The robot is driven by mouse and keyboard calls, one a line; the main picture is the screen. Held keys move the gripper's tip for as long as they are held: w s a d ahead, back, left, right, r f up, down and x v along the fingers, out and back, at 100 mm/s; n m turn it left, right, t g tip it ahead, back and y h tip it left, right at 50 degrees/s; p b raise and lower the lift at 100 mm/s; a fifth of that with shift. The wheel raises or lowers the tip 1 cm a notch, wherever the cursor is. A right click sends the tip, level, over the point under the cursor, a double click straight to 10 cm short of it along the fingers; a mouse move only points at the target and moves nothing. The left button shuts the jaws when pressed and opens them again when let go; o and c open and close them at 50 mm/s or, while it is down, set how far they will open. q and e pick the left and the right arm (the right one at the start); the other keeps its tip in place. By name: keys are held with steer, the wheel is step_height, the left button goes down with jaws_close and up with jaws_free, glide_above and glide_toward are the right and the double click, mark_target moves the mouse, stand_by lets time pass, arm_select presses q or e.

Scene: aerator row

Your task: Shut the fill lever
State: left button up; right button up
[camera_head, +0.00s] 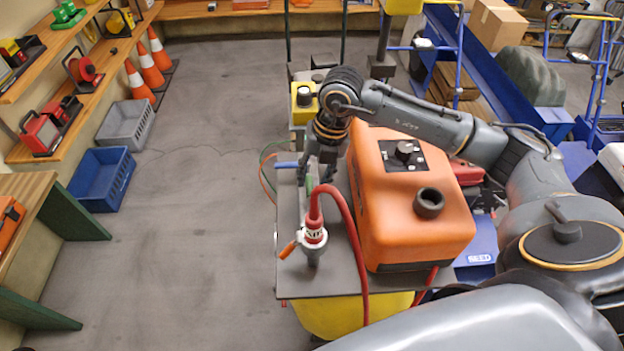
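A small lever with an orange tip (288,249) sticks out to the lower left from the red and white hose fitting (314,236) at the front of the grey platform (330,284). It looks like the fill lever, though I see no label that says so. My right gripper (316,182) points down behind the fitting, beside the left side of the orange machine (410,215). It is apart from the orange-tipped lever in the picture. Its fingertips are small and partly hidden, so I cannot tell their opening. My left gripper is out of view.
A red hose (352,225) loops from the fitting down past the platform's front edge. A blue bar (287,165) lies at the platform's back left. Blue (101,180) and grey (126,125) crates stand at the left. The floor between is clear.

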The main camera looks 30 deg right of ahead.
mark_target(310, 192)
steer(key=shift+a+f, duration=0.15)
steer(key=shift+f, duration=0.55)
steer(key=shift+a+f, duration=0.15)
steer(key=shift+f, duration=0.5)
steer(key=shift+w, duration=0.1)
steer(key=shift+c, duration=0.4)
jaws_close()
